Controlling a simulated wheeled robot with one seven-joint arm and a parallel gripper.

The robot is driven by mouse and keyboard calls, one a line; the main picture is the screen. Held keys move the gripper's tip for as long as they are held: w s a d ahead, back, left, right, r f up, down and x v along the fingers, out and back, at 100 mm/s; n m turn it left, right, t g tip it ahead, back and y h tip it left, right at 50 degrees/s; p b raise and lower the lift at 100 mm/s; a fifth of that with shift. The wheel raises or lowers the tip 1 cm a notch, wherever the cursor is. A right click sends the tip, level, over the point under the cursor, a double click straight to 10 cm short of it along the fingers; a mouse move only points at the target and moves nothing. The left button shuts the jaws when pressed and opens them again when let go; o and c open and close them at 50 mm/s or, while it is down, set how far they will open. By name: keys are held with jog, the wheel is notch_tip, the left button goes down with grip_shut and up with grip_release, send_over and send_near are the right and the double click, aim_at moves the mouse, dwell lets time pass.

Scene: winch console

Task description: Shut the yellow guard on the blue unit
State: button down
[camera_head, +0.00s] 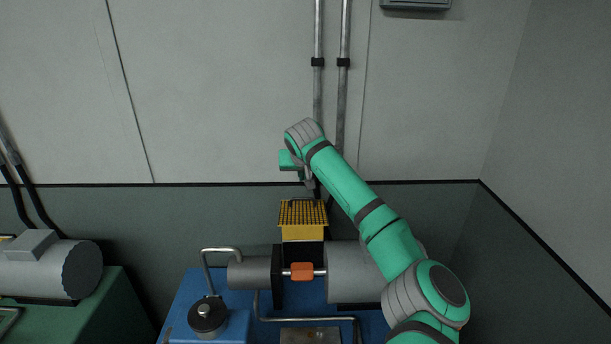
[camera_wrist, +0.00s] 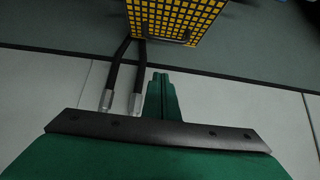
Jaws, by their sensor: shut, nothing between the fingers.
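The yellow guard (camera_head: 303,219) with its mesh panel stands raised at the back of the blue unit (camera_head: 181,318), behind the shaft. The orange coupling (camera_head: 302,271) in front of it is uncovered. In the wrist view the guard's yellow mesh (camera_wrist: 172,16) shows at the top, with a dark handle-like bar at its lower edge. My gripper (camera_head: 310,185) is just above the guard in the head view. In the wrist view its green fingers (camera_wrist: 161,78) are together and empty, with a visible gap to the mesh. Part of the unit's right side is hidden behind my arm.
Two vertical conduits (camera_head: 319,95) run down the wall behind my gripper. A grey cylinder (camera_head: 352,272) and a black knob (camera_head: 207,314) sit on the blue unit. A green unit (camera_head: 105,305) with a grey motor stands at the left.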

jog(key=x, duration=0.7)
jog(key=shift+d+f, duration=0.1)
jog(key=shift+d, duration=0.1)
jog(key=shift+s+f, duration=0.25)
jog(key=shift+s, duration=0.4)
jog(key=shift+s+f, duration=0.2)
jog(key=shift+s, duration=0.4)
jog(key=shift+s+f, duration=0.25)
jog(key=shift+s, duration=0.4)
jog(key=shift+w, duration=0.1)
